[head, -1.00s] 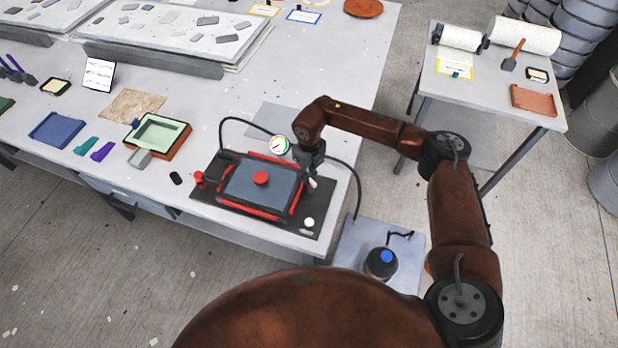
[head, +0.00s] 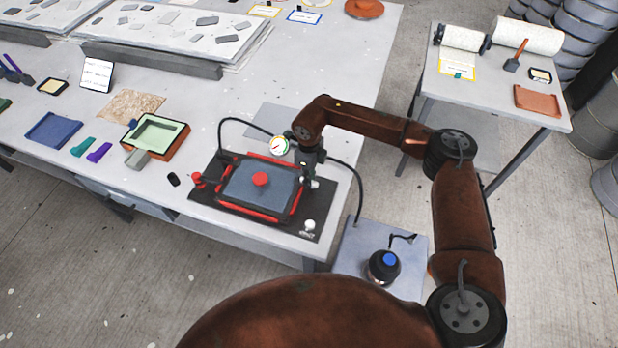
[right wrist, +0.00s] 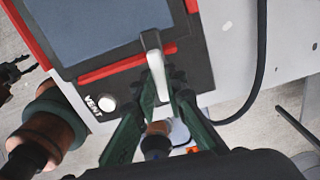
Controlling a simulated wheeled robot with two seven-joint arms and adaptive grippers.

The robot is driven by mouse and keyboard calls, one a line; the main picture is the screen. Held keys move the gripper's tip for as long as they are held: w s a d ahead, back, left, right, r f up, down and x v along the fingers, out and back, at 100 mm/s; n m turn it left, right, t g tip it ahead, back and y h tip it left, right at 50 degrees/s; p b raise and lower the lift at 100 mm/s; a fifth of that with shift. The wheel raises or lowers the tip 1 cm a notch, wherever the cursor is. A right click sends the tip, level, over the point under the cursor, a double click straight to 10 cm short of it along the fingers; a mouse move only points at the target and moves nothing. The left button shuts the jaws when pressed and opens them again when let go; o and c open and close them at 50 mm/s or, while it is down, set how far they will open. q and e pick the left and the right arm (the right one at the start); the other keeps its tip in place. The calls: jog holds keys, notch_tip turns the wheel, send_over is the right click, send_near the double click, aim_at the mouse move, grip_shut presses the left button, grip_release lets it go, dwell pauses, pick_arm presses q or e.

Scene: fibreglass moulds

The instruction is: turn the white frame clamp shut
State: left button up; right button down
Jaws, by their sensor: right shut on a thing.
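The white frame clamp (right wrist: 155,62) is a pale lever at the edge of the red-framed press, seen in the right wrist view. In the head view only a bit of white (head: 314,184) shows beneath my right gripper (head: 308,172). In the right wrist view my right gripper (right wrist: 166,88) has its green fingers shut on the clamp's handle. The lever's short top end bends over the red frame (right wrist: 125,63); whether it presses on it I cannot tell. My left gripper is not in view.
A white VENT knob (right wrist: 107,103) sits close to the clamp. A gauge (head: 279,145) and a black hose (head: 345,165) are near my right gripper. A pump with a blue cap (head: 389,259) stands beside the table. A green mould (head: 155,134) lies to the left.

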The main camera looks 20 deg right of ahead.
jog(key=shift+w+r, duration=0.1)
jog(key=c, duration=2)
grip_release()
jog(key=shift+o, duration=0.2)
notch_tip(320, 180, up, 12)
